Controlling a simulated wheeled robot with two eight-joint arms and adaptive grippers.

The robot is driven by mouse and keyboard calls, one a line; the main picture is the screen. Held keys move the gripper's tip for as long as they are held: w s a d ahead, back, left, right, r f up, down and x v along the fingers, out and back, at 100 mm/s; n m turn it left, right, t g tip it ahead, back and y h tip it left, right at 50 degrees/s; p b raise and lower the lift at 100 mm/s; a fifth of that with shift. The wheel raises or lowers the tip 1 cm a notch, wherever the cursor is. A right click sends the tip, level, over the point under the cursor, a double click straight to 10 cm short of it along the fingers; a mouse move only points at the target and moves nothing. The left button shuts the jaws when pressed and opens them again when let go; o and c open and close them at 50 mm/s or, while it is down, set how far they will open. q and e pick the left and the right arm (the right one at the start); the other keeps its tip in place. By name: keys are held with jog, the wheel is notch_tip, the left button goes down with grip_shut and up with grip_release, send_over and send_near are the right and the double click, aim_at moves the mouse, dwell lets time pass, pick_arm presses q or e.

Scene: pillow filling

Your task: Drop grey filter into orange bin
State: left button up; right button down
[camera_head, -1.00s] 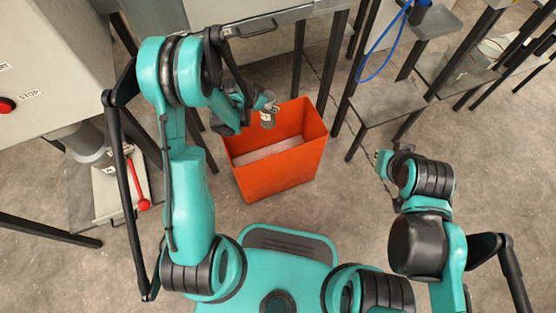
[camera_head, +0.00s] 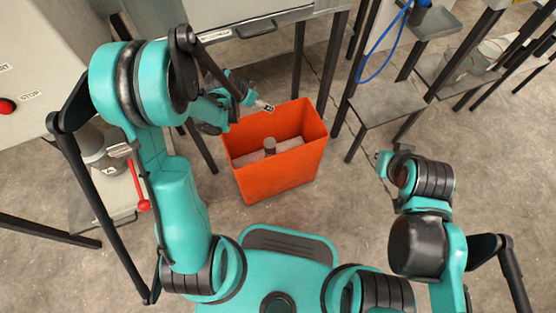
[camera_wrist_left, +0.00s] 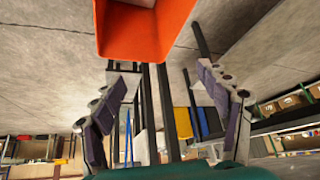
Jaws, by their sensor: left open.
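The orange bin (camera_head: 285,175) stands on the floor in the middle of the head view, and its edge also shows at the top of the left wrist view (camera_wrist_left: 145,40). The grey filter (camera_head: 270,147) is inside the bin, apart from my gripper, and looks upright on the pale bottom. My left gripper (camera_head: 262,106) is above the bin's back left rim. In the left wrist view its purple-padded fingers (camera_wrist_left: 162,85) are spread, with nothing between them. My right gripper (camera_head: 384,160) hangs to the right of the bin; its small fingers do not show clearly.
A grey machine with a red button (camera_head: 6,105) stands at the left. A grey cabinet with a handle (camera_head: 258,29) stands behind the bin, and a low metal shelf (camera_head: 388,102) behind it to the right. The concrete floor right of the bin is clear.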

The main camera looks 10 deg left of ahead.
pick_arm(q)
jog(key=shift+v, duration=2.3)
